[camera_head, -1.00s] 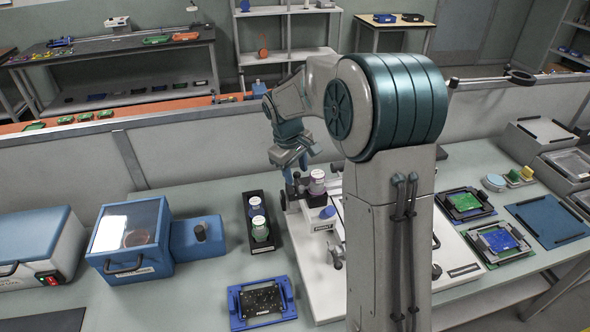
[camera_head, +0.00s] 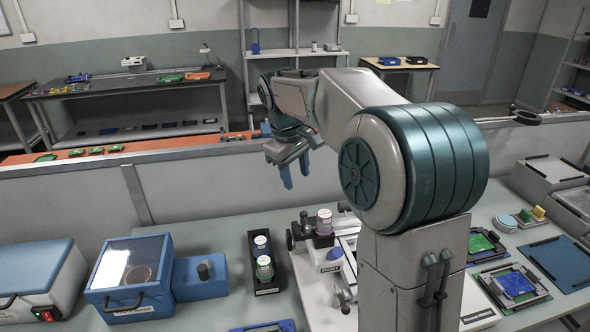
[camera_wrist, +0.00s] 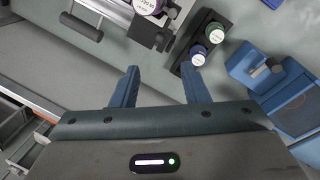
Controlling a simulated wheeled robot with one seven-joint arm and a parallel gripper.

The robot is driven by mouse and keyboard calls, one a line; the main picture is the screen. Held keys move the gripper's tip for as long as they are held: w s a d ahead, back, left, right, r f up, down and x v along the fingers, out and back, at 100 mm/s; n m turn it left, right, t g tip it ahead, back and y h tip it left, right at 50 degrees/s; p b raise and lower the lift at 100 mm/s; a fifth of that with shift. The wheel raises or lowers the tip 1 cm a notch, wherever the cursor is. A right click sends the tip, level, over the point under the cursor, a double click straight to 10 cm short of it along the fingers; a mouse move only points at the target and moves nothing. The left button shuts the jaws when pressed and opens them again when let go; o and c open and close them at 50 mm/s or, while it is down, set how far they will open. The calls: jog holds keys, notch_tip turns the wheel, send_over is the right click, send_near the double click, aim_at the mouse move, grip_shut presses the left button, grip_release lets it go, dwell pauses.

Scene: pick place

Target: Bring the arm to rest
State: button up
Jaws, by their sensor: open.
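My gripper (camera_head: 294,174) is raised above the back of the workbench, in front of the low partition in the head view. Its two blue fingers point down and stand apart, with nothing between them. In the wrist view my gripper (camera_wrist: 158,75) also shows open and empty. A purple bottle (camera_head: 324,221) sits in a holder on the white machine (camera_head: 322,290), below and to the right of my gripper. A black rack (camera_head: 268,285) with two bottles stands to the left of that machine, well below my gripper.
A blue box with a clear lid (camera_head: 131,275) and a white case (camera_head: 38,280) stand at the left. The grey partition (camera_head: 80,196) runs behind the bench. The air around my gripper is clear.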

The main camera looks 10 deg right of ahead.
jog(key=shift+s+a+r, duration=0.1)
jog(key=shift+r, duration=0.6)
jog(key=s+f+m+t+y, duration=0.1)
jog(key=s+f+m, duration=0.2)
jog(key=s, duration=1)
jog(key=s+d+f+m+t, duration=0.1)
jog(key=s+f+m, duration=0.2)
jog(key=s, duration=1)
notch_tip(320, 180, down, 2)
jog(key=shift+s+d+f+m+y, duration=0.25)
jog(key=shift+s+d+m+y, duration=0.05)
jog(key=shift+y, duration=0.1)
